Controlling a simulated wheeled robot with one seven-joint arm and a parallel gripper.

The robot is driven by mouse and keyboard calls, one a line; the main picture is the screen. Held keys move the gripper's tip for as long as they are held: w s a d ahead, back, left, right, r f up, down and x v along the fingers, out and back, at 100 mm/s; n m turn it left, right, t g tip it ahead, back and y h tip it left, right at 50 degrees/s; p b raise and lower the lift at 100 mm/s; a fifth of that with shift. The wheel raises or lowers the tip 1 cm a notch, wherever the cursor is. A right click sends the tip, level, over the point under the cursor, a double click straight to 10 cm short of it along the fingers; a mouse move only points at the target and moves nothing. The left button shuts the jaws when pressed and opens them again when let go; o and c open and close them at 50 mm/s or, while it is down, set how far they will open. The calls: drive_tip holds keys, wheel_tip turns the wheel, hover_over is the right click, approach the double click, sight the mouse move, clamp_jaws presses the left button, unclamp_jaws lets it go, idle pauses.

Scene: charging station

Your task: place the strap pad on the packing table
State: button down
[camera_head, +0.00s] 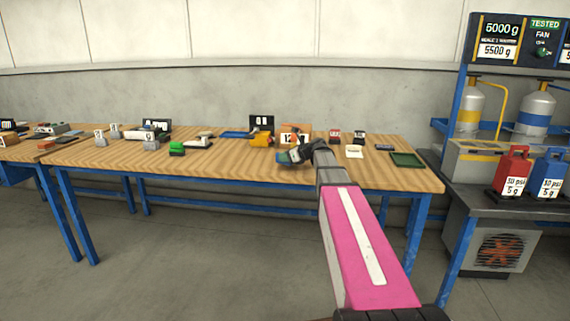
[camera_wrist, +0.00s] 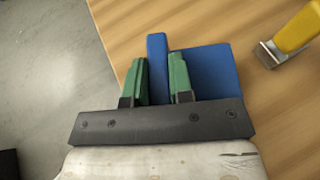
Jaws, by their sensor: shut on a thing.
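My gripper (camera_wrist: 159,78) has its two green fingers shut on the upright blue rib of a blue piece, which I take to be the strap pad (camera_wrist: 212,72). A flat blue plate shows to the right of the rib, partly behind the right finger. The pad is over the wooden packing table (camera_head: 215,163), near its front edge in the wrist view. I cannot tell whether the pad touches the tabletop. In the head view my gripper (camera_head: 291,156) is low over the table, and the pad is hard to make out there.
A yellow tool (camera_wrist: 292,35) lies right of the pad; it also shows behind my gripper in the head view (camera_head: 261,138). A green tray (camera_head: 407,160) lies at the table's right. Several small items stand leftward. A metal station with red (camera_head: 512,170) and blue canisters stands far right.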

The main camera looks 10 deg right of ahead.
drive_tip(key=shift+f, duration=1.4)
drive_tip(key=shift+f, duration=0.15)
drive_tip(key=c, duration=1)
unclamp_jaws()
drive_tip(key=shift+s+d+r, duration=0.1)
drive_tip(key=shift+s+r, duration=0.05)
drive_tip(key=shift+r, duration=0.05)
drive_tip(key=v, duration=1.1)
drive_tip(key=shift+s+d+r, duration=0.15)
drive_tip(key=shift+d+r, duration=0.05)
drive_tip(key=shift+d, duration=0.1)
